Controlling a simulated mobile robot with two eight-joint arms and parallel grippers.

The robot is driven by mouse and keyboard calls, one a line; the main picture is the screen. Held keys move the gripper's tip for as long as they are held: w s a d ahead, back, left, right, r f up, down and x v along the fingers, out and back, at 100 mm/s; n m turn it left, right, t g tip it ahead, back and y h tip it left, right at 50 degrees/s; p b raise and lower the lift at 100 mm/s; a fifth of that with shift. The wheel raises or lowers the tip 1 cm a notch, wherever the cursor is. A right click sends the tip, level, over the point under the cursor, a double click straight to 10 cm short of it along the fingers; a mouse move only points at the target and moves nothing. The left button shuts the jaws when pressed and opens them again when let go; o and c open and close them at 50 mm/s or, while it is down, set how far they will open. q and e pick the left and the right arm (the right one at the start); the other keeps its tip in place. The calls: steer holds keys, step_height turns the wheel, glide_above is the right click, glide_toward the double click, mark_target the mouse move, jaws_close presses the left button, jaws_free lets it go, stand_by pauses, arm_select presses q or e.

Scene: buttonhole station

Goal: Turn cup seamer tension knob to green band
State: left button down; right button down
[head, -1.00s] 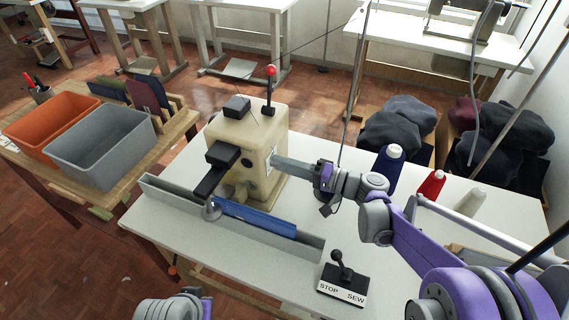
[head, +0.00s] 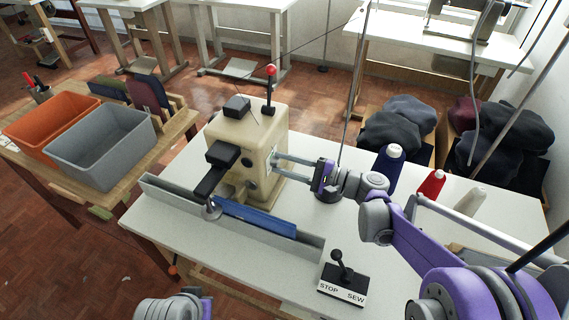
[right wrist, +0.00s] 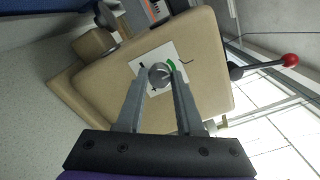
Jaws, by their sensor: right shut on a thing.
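The cup seamer (head: 228,140) is a cream machine head with black parts, standing on the white table. Its tension knob (right wrist: 159,72) is a small grey knob on a white dial plate (right wrist: 149,60) on the machine's side. The green band (right wrist: 171,64) is a short arc on the plate beside the knob, in the right wrist view. My right gripper (right wrist: 158,84) is shut on the knob, one finger on each side. In the head view the right gripper (head: 276,165) reaches the machine from the right. My left gripper does not show; only part of that arm shows at the bottom.
A grey rail with a blue strip (head: 255,218) runs along the table's front. A STOP/SEW lever box (head: 342,285) stands at the front right. Thread cones (head: 387,168) stand behind my right arm. A red-tipped lever (head: 270,85) rises from the machine's back.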

steer(key=shift+m, duration=0.3)
stand_by(0.4)
steer(key=c, duration=0.5)
jaws_free()
steer(key=shift+c, duration=0.2)
steer(key=shift+d, duration=0.1)
steer(key=v, duration=1)
steer(key=shift+s+d+p, duration=0.2)
steer(key=shift+d+p, duration=0.05)
steer(key=shift+p, duration=0.1)
